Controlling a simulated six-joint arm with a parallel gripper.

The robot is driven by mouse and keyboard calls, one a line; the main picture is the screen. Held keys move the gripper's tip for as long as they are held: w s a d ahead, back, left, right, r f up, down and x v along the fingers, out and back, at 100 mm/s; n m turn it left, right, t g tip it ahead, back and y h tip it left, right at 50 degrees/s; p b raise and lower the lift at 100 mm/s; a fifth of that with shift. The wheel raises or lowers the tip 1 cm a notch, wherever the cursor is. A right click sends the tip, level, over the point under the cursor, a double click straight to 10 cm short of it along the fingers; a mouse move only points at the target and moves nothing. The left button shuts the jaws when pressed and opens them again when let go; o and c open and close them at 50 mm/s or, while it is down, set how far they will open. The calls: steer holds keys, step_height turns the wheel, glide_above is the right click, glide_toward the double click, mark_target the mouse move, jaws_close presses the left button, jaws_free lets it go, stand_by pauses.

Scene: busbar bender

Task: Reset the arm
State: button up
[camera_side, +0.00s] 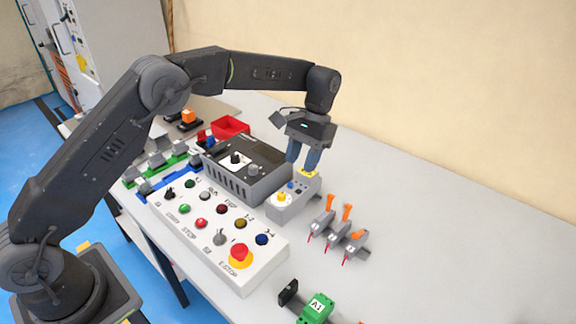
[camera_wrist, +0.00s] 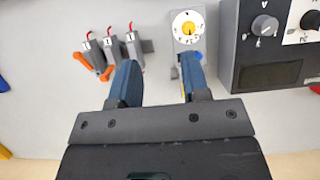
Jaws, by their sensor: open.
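My gripper (camera_side: 303,156) is open and points down above the back end of a small grey box with a yellow dial (camera_side: 282,198). In the wrist view its two blue fingers (camera_wrist: 155,85) stand apart with only bare table between them. The right finger overlaps the near end of the dial box (camera_wrist: 188,22) in that view. I cannot tell whether the fingers touch the box. Nothing is held.
Several grey lever switches with orange handles (camera_side: 345,214) stand right of the dial box. A dark power unit (camera_side: 245,168) stands left of it. A button panel with a red emergency stop (camera_side: 239,252) lies in front. A red bin (camera_side: 230,126) is behind. The table's right side (camera_side: 450,230) is clear.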

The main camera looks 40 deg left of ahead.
steer(key=s+a+r+t, duration=0.4)
steer(key=s+r+t, duration=0.1)
steer(key=s+r, duration=0.8)
steer(key=s+a+t, duration=0.3)
steer(key=s+t, duration=0.2)
steer(key=s, duration=1.2)
steer(key=shift+a+f, duration=0.2)
steer(key=shift+f, duration=0.25)
steer(key=shift+w, duration=0.1)
stand_by(2.1)
